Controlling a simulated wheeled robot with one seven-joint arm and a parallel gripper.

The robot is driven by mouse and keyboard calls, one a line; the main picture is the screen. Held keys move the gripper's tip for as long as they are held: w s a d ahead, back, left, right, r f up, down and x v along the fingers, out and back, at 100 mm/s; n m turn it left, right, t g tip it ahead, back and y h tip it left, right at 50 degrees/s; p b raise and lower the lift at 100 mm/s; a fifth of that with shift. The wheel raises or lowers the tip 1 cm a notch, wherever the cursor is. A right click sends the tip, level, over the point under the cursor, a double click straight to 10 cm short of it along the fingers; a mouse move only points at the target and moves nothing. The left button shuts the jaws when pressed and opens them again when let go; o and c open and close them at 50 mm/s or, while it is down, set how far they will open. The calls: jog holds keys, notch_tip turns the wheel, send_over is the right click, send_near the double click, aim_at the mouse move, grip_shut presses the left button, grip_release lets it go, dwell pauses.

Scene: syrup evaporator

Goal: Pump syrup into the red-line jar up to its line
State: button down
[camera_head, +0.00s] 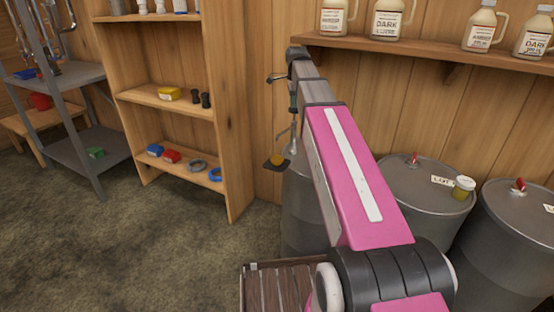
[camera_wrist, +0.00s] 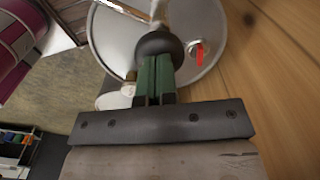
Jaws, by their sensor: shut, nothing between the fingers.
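My gripper (camera_wrist: 156,78) is shut and empty, its green fingertips over the black round knob (camera_wrist: 160,44) of a pump on a grey drum (camera_wrist: 105,35). I cannot tell whether they touch it. A jar with amber contents (camera_head: 463,188) stands on the middle drum (camera_head: 415,183). I see no red line on it.
Another drum (camera_head: 520,210) stands at the right. A wall shelf (camera_head: 440,55) with syrup jugs runs above the drums. A wooden shelf unit (camera_head: 175,100) and a grey rack (camera_head: 75,75) stand at the left. The floor (camera_head: 110,240) before them is clear.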

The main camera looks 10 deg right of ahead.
jog(key=shift+r, duration=1.5)
jog(key=shift+r, duration=0.1)
notch_tip(320, 180, up, 6)
jog(key=shift+f, duration=0.1)
dwell(0.4)
